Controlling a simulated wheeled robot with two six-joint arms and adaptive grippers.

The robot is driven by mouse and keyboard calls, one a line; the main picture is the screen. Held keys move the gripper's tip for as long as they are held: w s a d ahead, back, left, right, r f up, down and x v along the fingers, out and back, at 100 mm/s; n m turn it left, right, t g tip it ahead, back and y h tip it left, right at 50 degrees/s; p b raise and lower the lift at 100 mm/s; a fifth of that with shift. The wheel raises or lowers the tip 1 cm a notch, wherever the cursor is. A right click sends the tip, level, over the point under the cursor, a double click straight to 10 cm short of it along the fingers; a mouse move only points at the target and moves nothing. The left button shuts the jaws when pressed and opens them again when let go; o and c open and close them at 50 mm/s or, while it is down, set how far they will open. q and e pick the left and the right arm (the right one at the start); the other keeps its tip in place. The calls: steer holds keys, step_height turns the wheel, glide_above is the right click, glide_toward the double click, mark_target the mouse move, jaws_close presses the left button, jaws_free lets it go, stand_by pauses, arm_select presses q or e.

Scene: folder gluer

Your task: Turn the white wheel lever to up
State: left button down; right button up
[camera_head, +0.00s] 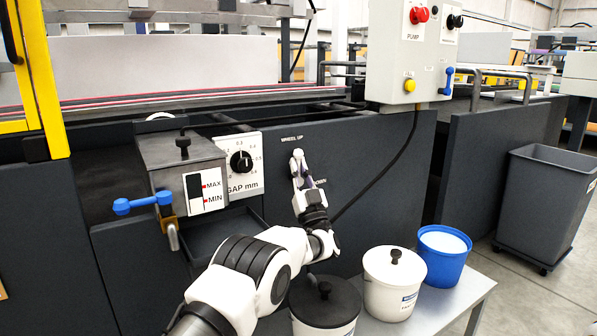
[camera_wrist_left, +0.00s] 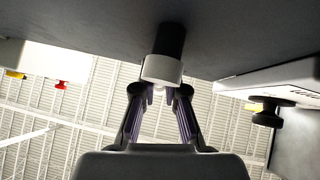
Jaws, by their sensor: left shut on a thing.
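The white wheel lever (camera_head: 298,154) is on the dark machine panel, just below the "WHEEL UP" label and up-left of a partly hidden "DOWN" label. My left gripper (camera_head: 300,172) reaches it from below, and its fingers cover much of the lever. In the left wrist view, the lever's white part (camera_wrist_left: 162,70) sits at the end of a dark cylinder, between the fingertips of my left gripper (camera_wrist_left: 161,92). The gripper is shut on it. The lever's exact angle is hard to tell behind the fingers. My right gripper is not in view.
A gap dial (camera_head: 241,161) and a glue box with a blue-handled valve (camera_head: 142,203) are left of the lever. A control box (camera_head: 411,50) hangs at upper right, its black cable running down beside my gripper. Several tubs, including a blue one (camera_head: 443,254), stand on a low table.

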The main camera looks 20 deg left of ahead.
arm_select(q)
steer(key=shift+s+d+r, duration=0.1)
steer(key=shift+d+r, duration=0.2)
steer(key=shift+r, duration=0.2)
steer(key=c, duration=0.9)
jaws_free()
steer(key=shift+d+r, duration=0.1)
steer(key=shift+d, duration=0.05)
steer(key=shift+c, duration=0.2)
steer(key=shift+s+d+r, duration=0.1)
steer(key=shift+s+r, duration=0.15)
steer(key=shift+w+a+f, duration=0.1)
steer(key=shift+a+f, duration=0.1)
steer(key=shift+f, duration=0.3)
steer(key=v, duration=1.1)
steer(key=shift+s+d+f, duration=0.2)
steer(key=shift+s+d, duration=0.05)
steer(key=shift+s, duration=0.05)
